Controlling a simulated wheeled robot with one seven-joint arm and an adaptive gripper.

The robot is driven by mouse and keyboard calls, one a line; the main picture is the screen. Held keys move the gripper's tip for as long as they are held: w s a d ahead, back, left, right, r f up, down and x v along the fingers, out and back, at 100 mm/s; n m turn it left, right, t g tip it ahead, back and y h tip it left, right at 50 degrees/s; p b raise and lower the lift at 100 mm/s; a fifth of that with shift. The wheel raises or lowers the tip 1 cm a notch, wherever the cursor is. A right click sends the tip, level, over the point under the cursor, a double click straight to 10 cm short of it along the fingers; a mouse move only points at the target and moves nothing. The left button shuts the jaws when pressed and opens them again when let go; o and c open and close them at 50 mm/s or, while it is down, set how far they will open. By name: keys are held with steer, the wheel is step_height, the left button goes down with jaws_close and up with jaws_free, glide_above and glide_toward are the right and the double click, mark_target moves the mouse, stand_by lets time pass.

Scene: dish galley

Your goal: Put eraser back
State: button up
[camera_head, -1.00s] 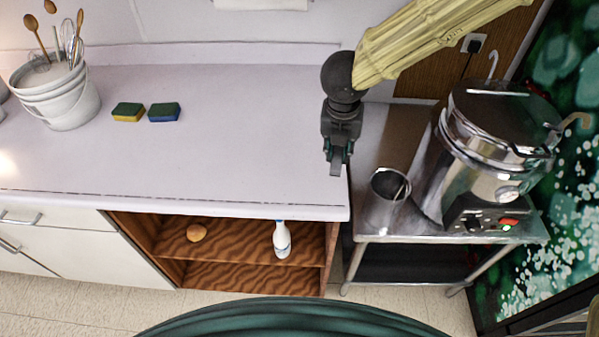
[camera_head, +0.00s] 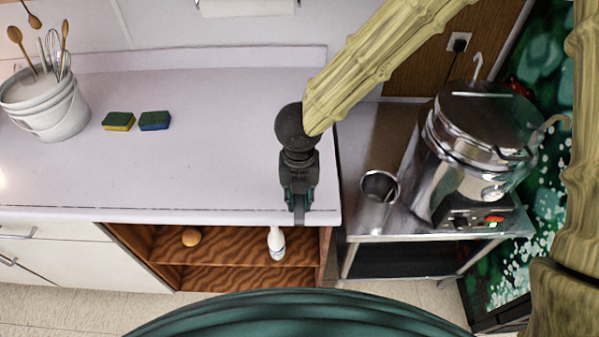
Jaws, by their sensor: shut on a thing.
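My gripper (camera_head: 299,207) points down near the front right corner of the pale counter (camera_head: 200,175). It is shut on a small greyish thing (camera_head: 299,218), probably the eraser, which is mostly hidden between the fingers. The thing's lower end shows at the counter's front edge. I cannot tell how high it is above the counter or whether it touches it. No other eraser is clearly in view.
Two sponges, one yellow-green (camera_head: 118,121) and one blue-green (camera_head: 155,121), lie on the counter near a white bucket of utensils (camera_head: 52,115). A steel cup (camera_head: 379,187) and cooker (camera_head: 460,160) stand right.

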steer(key=w+p, duration=0.1)
steer(key=w, duration=0.2)
steer(key=w+p, duration=0.1)
steer(key=w, duration=0.2)
steer(key=w+p, duration=0.1)
steer(key=w, duration=0.2)
steer(key=shift+d+f, duration=0.15)
steer(key=shift+f, duration=0.15)
steer(key=shift+w+f+p, duration=0.1)
steer(key=shift+f+p, duration=0.15)
steer(key=shift+p, duration=0.1)
step_height(320, 180, down, 3)
steer(key=shift+w+f+p, duration=0.1)
steer(key=shift+f+p, duration=0.05)
steer(key=shift+p, duration=0.5)
steer(key=o, duration=0.9)
step_height(320, 180, up, 12)
steer(key=b, duration=0.3)
